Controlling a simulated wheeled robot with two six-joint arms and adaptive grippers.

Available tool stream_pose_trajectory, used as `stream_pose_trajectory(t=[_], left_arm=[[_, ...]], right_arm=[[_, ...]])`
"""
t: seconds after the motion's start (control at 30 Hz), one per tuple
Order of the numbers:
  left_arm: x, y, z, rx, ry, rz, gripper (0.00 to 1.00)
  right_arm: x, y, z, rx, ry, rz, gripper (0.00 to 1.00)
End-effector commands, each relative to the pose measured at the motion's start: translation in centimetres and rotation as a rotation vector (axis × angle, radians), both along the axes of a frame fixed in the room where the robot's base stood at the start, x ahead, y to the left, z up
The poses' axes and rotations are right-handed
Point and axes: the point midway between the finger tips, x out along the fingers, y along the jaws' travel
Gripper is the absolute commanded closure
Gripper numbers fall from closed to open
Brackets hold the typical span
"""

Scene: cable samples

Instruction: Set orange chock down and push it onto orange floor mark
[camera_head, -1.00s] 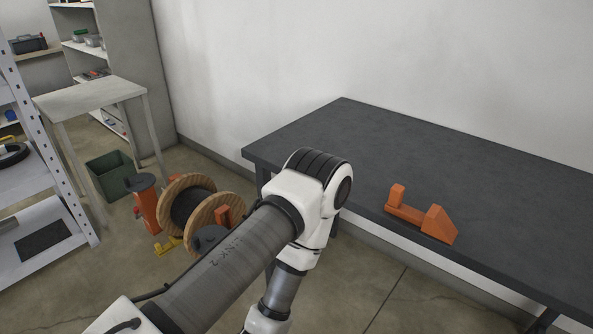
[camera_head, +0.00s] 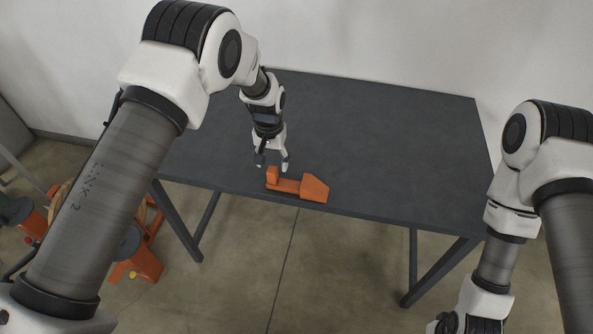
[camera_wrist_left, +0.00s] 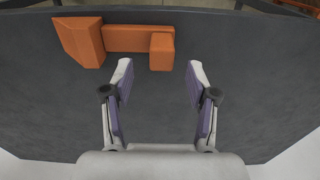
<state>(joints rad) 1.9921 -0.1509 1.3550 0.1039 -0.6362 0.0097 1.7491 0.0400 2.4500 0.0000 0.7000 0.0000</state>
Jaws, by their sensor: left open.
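The orange chock (camera_head: 298,186) lies on the dark table (camera_head: 375,140) near its front edge. It has a wedge block at one end, a flat bar, and a small upright block at the other end. My left gripper (camera_head: 271,165) is open and empty above the table, at the chock's small-block end. In the left wrist view the chock (camera_wrist_left: 139,39) lies beyond the open fingertips (camera_wrist_left: 160,68), with its small block closest to them and apart from them. My right arm comes in at the right, and its gripper (camera_head: 458,324) is partly cut off at the bottom edge. I see no orange floor mark.
A wooden cable reel (camera_head: 62,195) and orange stands (camera_head: 146,262) with dark tops are on the floor at the left, partly behind my left arm. The table top behind the chock is clear. A white wall (camera_head: 380,45) closes off the back.

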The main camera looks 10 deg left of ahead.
Motion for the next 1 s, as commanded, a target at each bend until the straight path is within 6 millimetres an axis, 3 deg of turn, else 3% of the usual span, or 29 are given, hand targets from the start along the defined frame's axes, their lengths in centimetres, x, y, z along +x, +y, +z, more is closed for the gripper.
stream_pose_trajectory(t=[0.23, 0.4, 0.57, 0.63, 0.73, 0.77, 1.0], left_arm=[[-0.3, 0.1, -3.5, -0.001, 0.004, 0.0, 0.42], [-0.2, 0.1, -6.0, -0.001, -0.001, 0.0, 0.42], [-0.2, 0.1, -6.1, -0.001, -0.002, 0.0, 0.42], [-0.2, 0.1, -6.1, -0.001, -0.002, 0.0, 0.59], [-0.2, 0.1, -6.1, -0.001, -0.002, 0.0, 0.95], [-0.2, 0.1, -6.1, -0.001, -0.001, 0.0, 1.0], [-0.3, 0.1, -6.2, -0.001, 0.0, 0.0, 1.0]], right_arm=[[0.0, 0.0, 3.2, 0.0, -0.001, 0.0, 1.0], [0.0, 0.0, 3.4, 0.0, -0.001, 0.0, 1.0], [0.0, 0.0, 3.2, 0.0, -0.001, 0.0, 1.0], [0.0, 0.0, 3.2, 0.0, -0.001, 0.0, 1.0], [0.0, 0.0, 3.2, 0.0, -0.001, 0.0, 1.0], [0.0, 0.0, 3.2, 0.0, -0.001, 0.0, 1.0], [0.0, 0.0, 3.2, 0.0, -0.001, 0.0, 1.0]])
